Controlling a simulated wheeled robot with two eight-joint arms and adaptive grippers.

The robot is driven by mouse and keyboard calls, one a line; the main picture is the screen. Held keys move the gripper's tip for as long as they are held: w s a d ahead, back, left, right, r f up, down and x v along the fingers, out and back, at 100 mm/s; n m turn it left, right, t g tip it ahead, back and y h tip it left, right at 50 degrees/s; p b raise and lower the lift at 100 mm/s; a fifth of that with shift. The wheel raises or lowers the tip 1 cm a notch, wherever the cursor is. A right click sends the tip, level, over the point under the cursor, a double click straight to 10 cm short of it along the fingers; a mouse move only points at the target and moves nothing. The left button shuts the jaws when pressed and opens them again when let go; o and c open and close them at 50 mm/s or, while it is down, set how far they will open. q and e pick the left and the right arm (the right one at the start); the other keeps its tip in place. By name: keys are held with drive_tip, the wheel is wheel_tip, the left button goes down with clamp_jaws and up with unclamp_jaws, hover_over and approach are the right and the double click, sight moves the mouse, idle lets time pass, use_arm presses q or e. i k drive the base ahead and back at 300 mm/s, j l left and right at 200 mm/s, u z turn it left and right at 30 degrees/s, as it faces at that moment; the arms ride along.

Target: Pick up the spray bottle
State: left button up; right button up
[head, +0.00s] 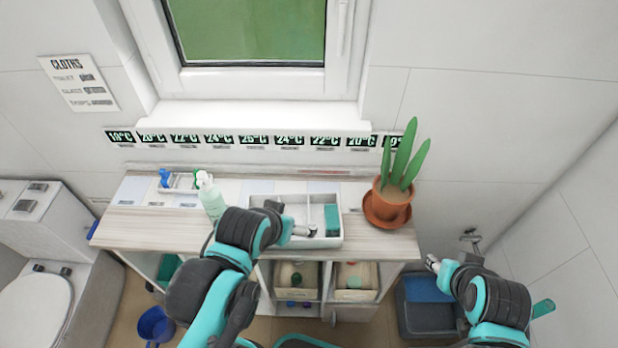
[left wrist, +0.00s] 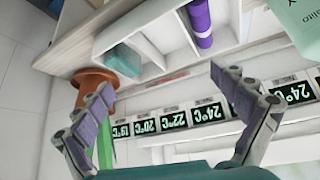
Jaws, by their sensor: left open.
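The pale green spray bottle (head: 211,197) with a white spray head stands upright on the left half of the wooden cart top. My left arm partly covers its lower right side. In the left wrist view part of a pale green bottle (left wrist: 300,25) with printed text shows at the upper right corner, outside the jaws. My left gripper (head: 291,220) is over the white tray, to the right of the bottle. Its fingers (left wrist: 165,88) are spread apart and empty in the left wrist view. My right gripper (head: 433,263) is low, right of the cart; its jaws are too small to read.
A white divided tray (head: 262,200) holds a teal block (head: 332,220); a purple cylinder (left wrist: 200,22) shows in its wrist view. A potted plant (head: 390,200) stands at the right end.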

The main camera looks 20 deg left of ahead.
sight(211, 196)
drive_tip(key=u, duration=0.4)
drive_tip(key=k+l+u, duration=0.1)
drive_tip(key=u, duration=0.65)
drive_tip(key=k+u, duration=0.1)
drive_tip(key=u, duration=0.25)
